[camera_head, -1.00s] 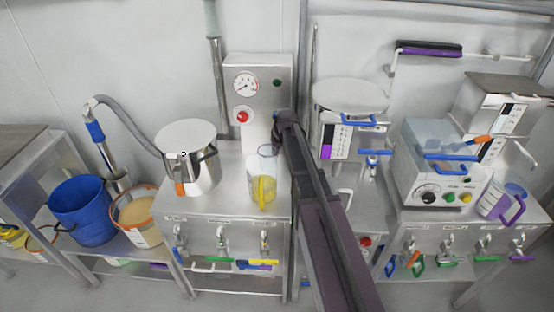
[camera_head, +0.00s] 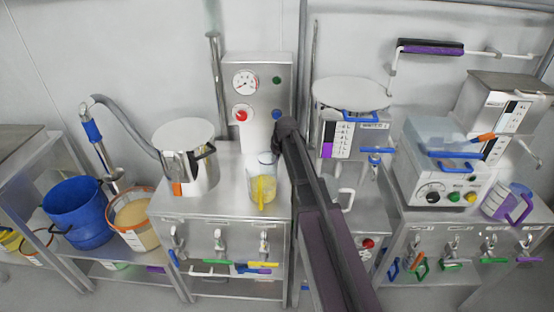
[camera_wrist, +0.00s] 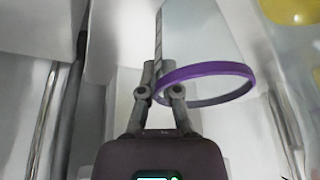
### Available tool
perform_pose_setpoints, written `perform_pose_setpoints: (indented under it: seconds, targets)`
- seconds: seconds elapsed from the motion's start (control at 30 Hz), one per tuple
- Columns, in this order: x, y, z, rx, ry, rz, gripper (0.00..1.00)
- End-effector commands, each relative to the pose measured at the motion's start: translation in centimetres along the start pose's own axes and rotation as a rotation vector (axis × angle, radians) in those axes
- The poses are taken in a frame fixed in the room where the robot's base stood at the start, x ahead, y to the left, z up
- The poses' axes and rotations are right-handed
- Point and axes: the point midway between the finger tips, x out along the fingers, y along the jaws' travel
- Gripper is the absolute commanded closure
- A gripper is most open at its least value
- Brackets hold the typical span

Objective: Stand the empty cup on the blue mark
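In the wrist view my gripper (camera_wrist: 153,72) has its fingertips close together at the rim of a clear cup with a purple rim (camera_wrist: 215,69). It appears shut on the cup's wall. Dark scale ticks run along the wall, and no contents show. In the head view my gripper is hidden beyond my dark arm, and I cannot make out the held cup. A clear jug with yellow on it (camera_head: 262,188) stands on the middle bench, just left of my arm. I cannot make out a blue mark on any surface.
A steel pot (camera_head: 187,160) stands left of the jug on the bench (camera_head: 225,204). A gauge panel (camera_head: 258,92) rises behind. A blue bucket (camera_head: 77,212) and an orange-rimmed tub (camera_head: 132,218) are at left. A purple-handled jug (camera_head: 508,204) stands at right.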

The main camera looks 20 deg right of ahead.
Motion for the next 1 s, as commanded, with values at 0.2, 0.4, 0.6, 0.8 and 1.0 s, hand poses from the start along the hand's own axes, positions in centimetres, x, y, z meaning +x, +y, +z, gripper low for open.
perform_pose_setpoints:
  seconds: [0.2, 0.4, 0.6, 0.8, 1.0]
  targets:
    - [0.35, 0.0, 0.13, 0.0, 0.0, 0.0, 1.0]
    - [0.26, -0.01, 0.1, 0.0, 0.0, 0.0, 0.57]
    - [0.26, -0.01, 0.09, 0.0, 0.0, 0.0, 0.57]
    - [0.17, -0.01, 0.06, 0.0, 0.0, 0.0, 0.57]
    - [-0.51, -0.02, -0.04, 0.0, 0.0, 0.0, 0.57]
